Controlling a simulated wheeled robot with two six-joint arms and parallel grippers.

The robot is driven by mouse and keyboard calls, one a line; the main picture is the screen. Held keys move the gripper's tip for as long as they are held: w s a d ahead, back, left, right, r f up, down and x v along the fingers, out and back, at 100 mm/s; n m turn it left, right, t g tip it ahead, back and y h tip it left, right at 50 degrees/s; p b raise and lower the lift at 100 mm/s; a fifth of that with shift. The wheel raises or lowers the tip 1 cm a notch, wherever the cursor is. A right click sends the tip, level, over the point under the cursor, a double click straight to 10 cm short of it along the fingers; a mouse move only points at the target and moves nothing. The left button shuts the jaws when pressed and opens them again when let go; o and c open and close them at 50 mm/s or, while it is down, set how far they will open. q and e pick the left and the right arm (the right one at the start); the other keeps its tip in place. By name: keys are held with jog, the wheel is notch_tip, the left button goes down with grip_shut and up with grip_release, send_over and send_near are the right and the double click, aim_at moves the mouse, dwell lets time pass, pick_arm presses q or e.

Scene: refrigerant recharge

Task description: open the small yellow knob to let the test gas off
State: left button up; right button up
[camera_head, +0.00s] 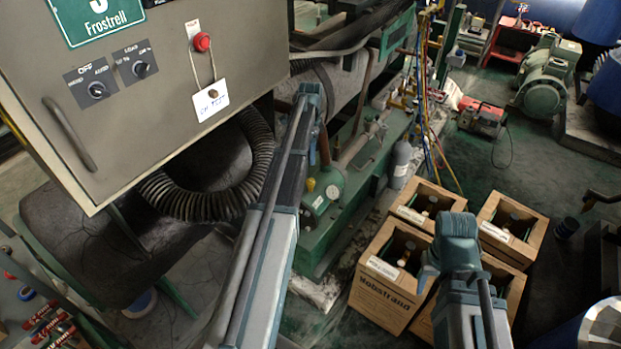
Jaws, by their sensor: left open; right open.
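I cannot make out the small yellow knob for certain. Yellow, red and blue hoses (428,110) hang in a bundle at the upper middle, beside the green machine frame. Small brass-coloured fittings (402,98) sit just left of the hoses, too small to tell apart. My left arm rises from the bottom middle to a point in front of the machine, left of the hoses. My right arm stands in front of the cardboard boxes, below and right of the hoses. The fingers of both grippers are not visible.
A grey control cabinet (150,125) with a red button (202,41) fills the upper left. Open cardboard boxes (385,285) with cylinders stand at the lower right. A grey cylinder (401,160) stands by the hoses. A red machine (481,117) lies beyond, with open floor around it.

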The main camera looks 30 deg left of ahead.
aim_at(311, 181)
pick_arm(q)
notch_tip(311, 181, down, 14)
jog(key=b, duration=1.3)
jog(key=shift+r, duration=0.2)
jog(key=shift+r, duration=0.1)
grip_shut()
